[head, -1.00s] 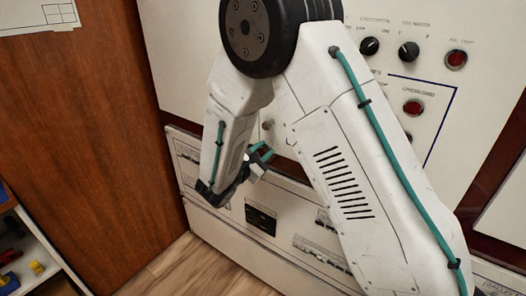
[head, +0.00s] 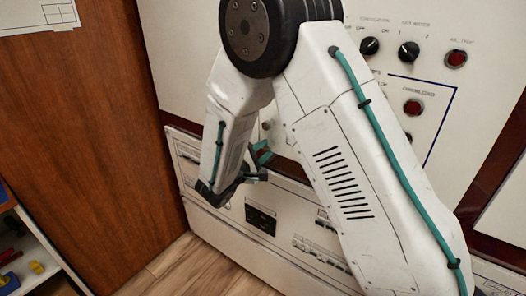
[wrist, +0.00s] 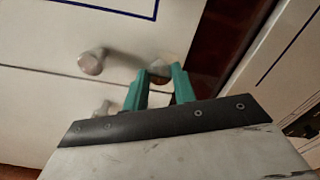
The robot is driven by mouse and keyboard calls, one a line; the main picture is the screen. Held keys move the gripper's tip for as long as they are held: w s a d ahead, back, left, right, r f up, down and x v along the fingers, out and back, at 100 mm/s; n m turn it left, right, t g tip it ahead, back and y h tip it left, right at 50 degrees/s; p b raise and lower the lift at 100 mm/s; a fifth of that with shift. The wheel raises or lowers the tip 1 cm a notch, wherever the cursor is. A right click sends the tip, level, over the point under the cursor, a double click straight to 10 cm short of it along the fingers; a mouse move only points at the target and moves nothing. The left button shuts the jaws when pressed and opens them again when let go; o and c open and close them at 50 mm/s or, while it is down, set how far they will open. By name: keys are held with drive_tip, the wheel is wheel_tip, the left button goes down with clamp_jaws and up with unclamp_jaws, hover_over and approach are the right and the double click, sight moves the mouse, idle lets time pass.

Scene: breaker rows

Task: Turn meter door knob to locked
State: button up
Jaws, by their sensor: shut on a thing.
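My gripper (wrist: 162,78) has teal fingertips and is at the pale cabinet front. In the wrist view its fingers are on both sides of a small pale knob, the meter door knob (wrist: 161,73), which they partly hide; its pointing direction and label cannot be read. In the head view my gripper (head: 262,154) is low on the cabinet, near the seam between the upper panel and the lower panel, and my own arm hides the held knob there. A second round knob (wrist: 92,62) is left of the fingers in the wrist view, apart from them.
The upper panel holds black selector knobs (head: 409,52) and red lamps (head: 456,59). The lower panel (head: 228,211) carries breaker rows and a dark meter window (head: 261,218). A brown wooden panel (head: 95,130) and a shelf with small items (head: 35,266) are at left.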

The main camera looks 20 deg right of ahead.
idle(0.4)
drive_tip(key=o, duration=1)
drive_tip(key=v, duration=0.7)
drive_tip(key=shift+s+a, duration=0.25)
